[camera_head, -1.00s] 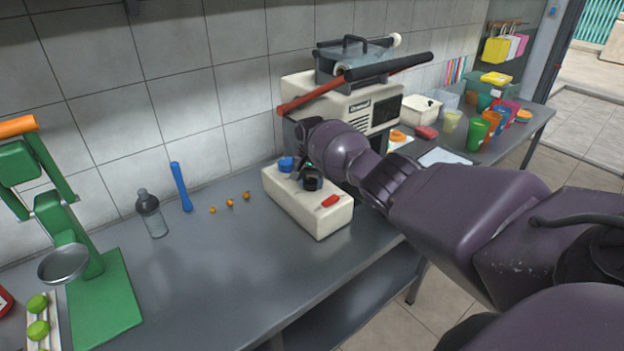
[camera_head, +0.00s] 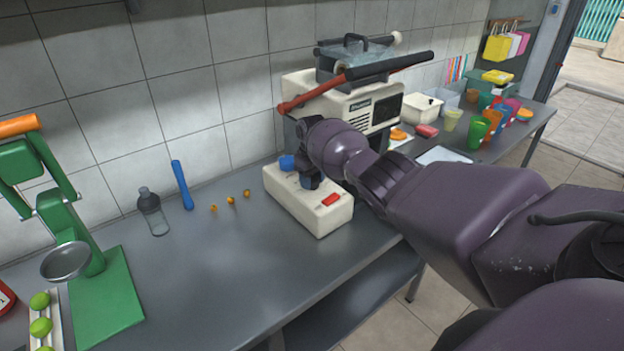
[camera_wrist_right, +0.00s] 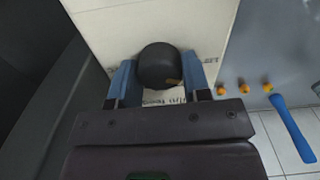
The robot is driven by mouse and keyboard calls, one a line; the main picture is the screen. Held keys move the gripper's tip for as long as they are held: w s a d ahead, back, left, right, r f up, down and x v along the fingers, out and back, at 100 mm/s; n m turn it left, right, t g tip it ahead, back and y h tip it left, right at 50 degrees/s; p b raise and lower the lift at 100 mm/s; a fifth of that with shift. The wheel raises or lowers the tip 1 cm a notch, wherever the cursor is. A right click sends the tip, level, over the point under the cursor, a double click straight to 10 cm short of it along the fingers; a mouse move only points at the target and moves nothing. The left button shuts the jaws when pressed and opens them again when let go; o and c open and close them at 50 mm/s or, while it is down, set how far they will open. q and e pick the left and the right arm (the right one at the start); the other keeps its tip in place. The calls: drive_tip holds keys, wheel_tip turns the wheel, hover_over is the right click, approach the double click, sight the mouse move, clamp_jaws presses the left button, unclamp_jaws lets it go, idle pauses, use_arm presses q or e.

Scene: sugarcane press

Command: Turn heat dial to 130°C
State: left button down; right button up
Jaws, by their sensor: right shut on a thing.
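The heat dial (camera_wrist_right: 158,65) is a round black knob on a cream control box (camera_head: 318,218). The right wrist view shows it between the two blue fingers of my right gripper (camera_wrist_right: 160,78), which is shut on it. A small pale mark shows near the dial's lower right edge. Printed lettering on the box is partly covered and too small to read, so I cannot tell the set temperature. In the head view my right gripper (camera_head: 305,172) is over the box and hides most of the dial. My left gripper is not in view.
A red switch (camera_head: 331,199) is on the box near the dial. Behind stands a cream machine (camera_head: 358,112) with a red and black handle.

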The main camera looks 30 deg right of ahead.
drive_tip(key=shift+f+n, duration=0.1)
drive_tip(key=shift+n, duration=1.7)
drive_tip(key=o, duration=0.8)
drive_tip(key=shift+o, duration=0.6)
